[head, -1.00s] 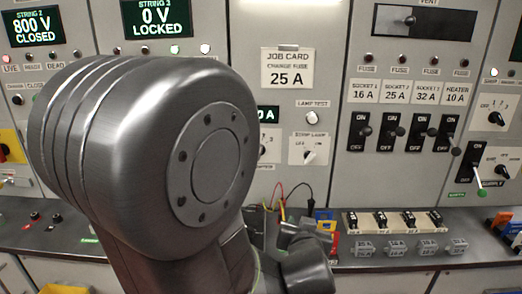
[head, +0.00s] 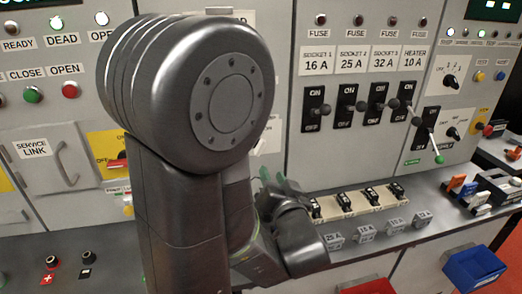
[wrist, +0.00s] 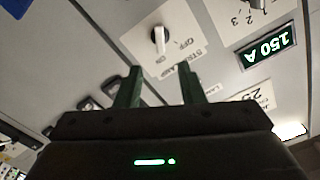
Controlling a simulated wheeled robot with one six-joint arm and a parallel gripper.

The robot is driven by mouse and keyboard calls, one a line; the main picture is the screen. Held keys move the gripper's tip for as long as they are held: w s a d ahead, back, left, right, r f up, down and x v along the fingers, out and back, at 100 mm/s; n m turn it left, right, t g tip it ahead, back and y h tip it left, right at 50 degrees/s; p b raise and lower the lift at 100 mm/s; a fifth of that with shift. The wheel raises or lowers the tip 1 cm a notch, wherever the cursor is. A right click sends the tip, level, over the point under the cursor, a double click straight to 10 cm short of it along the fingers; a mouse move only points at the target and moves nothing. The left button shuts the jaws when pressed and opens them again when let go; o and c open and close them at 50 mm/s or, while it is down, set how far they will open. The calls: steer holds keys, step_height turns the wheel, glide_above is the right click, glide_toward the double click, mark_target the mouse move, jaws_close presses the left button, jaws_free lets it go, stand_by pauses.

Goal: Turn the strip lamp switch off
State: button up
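I cannot tell for sure which mark the knob points to. My gripper (wrist: 159,84) has its two dark green fingers apart with nothing between them. The knob lies just beyond the fingertips, between them in the picture, and looks apart from them. In the head view my gripper (head: 274,182) shows partly behind my arm, which hides the switch.
A lit 150 A display (wrist: 268,47) is beside the switch plate. Several black breaker levers (head: 346,104) stand out from the panel to the right. A fuse tray (head: 330,207) lies on the bench below. A blue bin (head: 475,268) is at lower right.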

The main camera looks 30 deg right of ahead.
mark_target(261, 150)
steer(key=p+x, duration=0.2)
steer(key=x, duration=1)
steer(key=shift+f, duration=0.1)
jaws_close()
